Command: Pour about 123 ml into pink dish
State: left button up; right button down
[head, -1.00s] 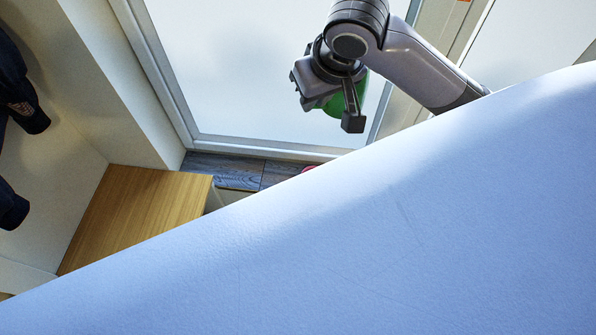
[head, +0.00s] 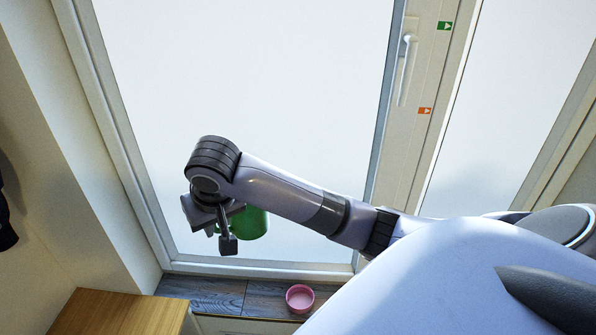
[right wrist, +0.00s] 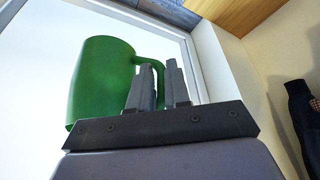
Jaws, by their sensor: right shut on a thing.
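A green mug (head: 251,222) is held in the air in front of the window, partly hidden behind my right gripper (head: 222,232) in the head view. In the right wrist view, my right gripper (right wrist: 160,85) is shut on the handle of the mug (right wrist: 103,80). The mug looks roughly upright in the head view; its contents are not visible. The pink dish (head: 300,298) sits on the grey wood surface below and to the right of the mug. It looks empty. My left gripper is not in view.
A light wooden cabinet top (head: 120,314) is at the lower left. The window frame (head: 262,269) runs behind the grey wood surface (head: 215,294). Dark clothing (right wrist: 302,115) hangs by the wall in the right wrist view.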

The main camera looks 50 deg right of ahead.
jog(key=w+d+f+m+h+b, duration=0.1)
jog(key=w+f+m+b, duration=0.1)
jog(key=w+f+b, duration=0.35)
jog(key=w+d+f+m+b, duration=0.1)
jog(key=w+d+f+b, duration=0.15)
jog(key=f, duration=0.65)
jog(key=w+f+m+h+b, duration=0.1)
jog(key=w+f+m+b, duration=0.2)
jog(key=f, duration=0.4)
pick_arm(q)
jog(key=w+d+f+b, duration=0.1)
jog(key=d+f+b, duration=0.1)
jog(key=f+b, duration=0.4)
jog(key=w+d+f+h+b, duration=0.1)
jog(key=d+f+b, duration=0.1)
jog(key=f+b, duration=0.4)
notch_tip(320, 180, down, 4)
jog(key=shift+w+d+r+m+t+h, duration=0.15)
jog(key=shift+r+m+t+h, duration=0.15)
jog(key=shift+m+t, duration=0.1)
pick_arm(e)
notch_tip(320, 180, down, 24)
jog(key=s+a+g, duration=0.1)
jog(key=shift+a+f, duration=0.2)
jog(key=shift+a, duration=0.15)
jog(key=shift+r, duration=0.1)
